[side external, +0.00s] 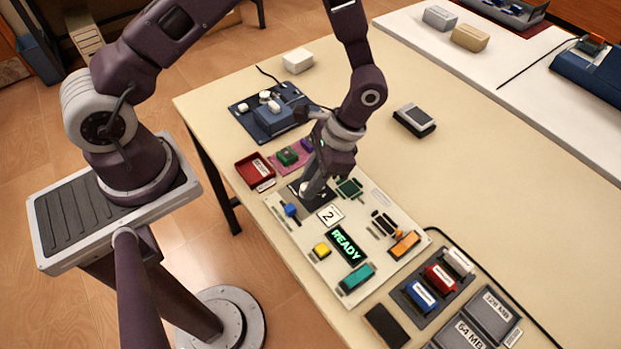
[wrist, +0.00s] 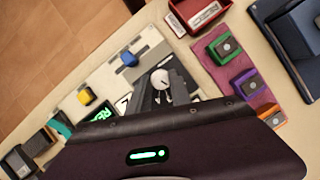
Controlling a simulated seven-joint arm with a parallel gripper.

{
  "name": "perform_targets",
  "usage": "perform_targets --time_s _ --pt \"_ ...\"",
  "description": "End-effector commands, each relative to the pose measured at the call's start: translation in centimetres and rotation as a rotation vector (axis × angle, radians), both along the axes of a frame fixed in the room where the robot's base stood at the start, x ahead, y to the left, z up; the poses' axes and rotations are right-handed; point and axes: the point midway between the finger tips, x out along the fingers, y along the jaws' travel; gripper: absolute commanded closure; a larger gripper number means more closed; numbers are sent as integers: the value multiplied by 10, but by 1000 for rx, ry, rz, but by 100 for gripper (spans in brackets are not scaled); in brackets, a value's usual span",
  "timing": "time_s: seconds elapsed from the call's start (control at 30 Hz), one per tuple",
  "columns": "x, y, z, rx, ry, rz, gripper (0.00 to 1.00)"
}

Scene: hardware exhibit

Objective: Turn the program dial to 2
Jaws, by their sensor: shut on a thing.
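The cream control panel (side external: 285,235) lies on the table below my gripper (side external: 312,190). The program dial (wrist: 160,78) is a round white knob with a dark mark on a dark square plate; the wrist view shows it between my fingers. My gripper points down and is shut on the dial. In the side view my fingers cover much of it. A white card reading "2" (side external: 331,215) sits beside the dial. A display (side external: 346,243) glows green with "READY". I cannot read the dial's exact setting.
The panel also carries a blue lever (side external: 291,210), a yellow button (side external: 321,250), a teal part (side external: 357,277) and an orange part (side external: 405,245). A red tray (side external: 252,170) and a pink mat (side external: 284,165) with coloured blocks lie close behind.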

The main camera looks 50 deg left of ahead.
Motion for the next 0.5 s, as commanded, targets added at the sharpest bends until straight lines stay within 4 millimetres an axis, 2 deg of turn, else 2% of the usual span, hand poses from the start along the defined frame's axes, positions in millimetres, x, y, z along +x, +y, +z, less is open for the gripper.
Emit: perform_targets --time_s 0.5 --pt "1 -1 0 -2 -4 -91 100"
